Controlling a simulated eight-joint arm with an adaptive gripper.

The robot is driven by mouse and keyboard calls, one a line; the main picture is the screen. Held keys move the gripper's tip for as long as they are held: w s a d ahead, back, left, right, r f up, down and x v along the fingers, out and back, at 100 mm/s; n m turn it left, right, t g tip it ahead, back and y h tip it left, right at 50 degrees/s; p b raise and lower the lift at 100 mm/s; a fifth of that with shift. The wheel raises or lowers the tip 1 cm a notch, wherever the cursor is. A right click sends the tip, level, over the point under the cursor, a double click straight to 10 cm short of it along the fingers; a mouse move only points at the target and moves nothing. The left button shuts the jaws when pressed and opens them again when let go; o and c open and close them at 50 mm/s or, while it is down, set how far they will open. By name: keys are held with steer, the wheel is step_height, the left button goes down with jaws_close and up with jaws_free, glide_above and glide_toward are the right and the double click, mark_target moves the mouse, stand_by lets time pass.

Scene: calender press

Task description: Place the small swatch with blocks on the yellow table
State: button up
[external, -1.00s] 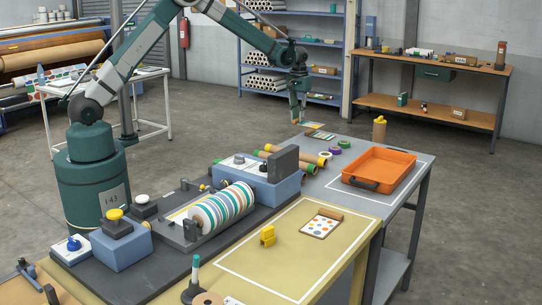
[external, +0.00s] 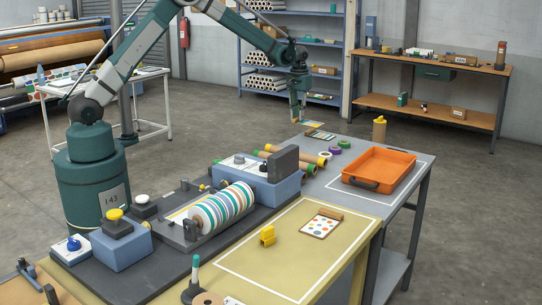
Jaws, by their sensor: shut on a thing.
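My gripper (external: 298,119) is at the far left corner of the grey table, shut on a small multicoloured swatch (external: 313,123) that sticks out to the right of the fingers, slightly above the table. Its pattern is too small to make out surely as blocks. Another small colourful swatch or card (external: 321,135) lies on the grey table just below it. The yellow table (external: 245,262) is at the front, with a white outline marked on it.
An orange tray (external: 379,172) stands on the grey table (external: 340,205). Rolls (external: 290,161) and tape rings (external: 335,150) lie between my gripper and the yellow table. The press with its striped roller (external: 217,209) stands at left. The outlined area's left and front are clear.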

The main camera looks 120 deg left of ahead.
steer(key=shift+w, duration=0.1)
steer(key=w+d+m, duration=0.2)
steer(key=w+d, duration=0.7)
steer(key=w, duration=0.3)
steer(key=w+d+m, duration=0.3)
steer(key=w+d, duration=0.6)
steer(key=w, duration=0.3)
steer(key=w+d+r+m, duration=0.1)
steer(key=w+d+m, duration=0.1)
steer(key=w+d, duration=0.75)
steer(key=w+d+m, duration=0.2)
steer(key=w+d, duration=0.4)
steer(key=d, duration=0.7)
steer(key=w+d+m, duration=0.2)
steer(key=d+m, duration=0.1)
steer(key=d, duration=1.5)
steer(key=w+d+r+m, duration=0.1)
steer(key=w+d+m, duration=0.2)
steer(key=d, duration=1.4)
steer(key=w+d+m, duration=0.3)
steer(key=d, duration=1.5)
steer(key=shift+w+d+r+p, duration=0.15)
steer(key=shift+w+d+p, duration=0.05)
steer(key=shift+d+p, duration=0.15)
steer(key=shift+a, duration=0.1)
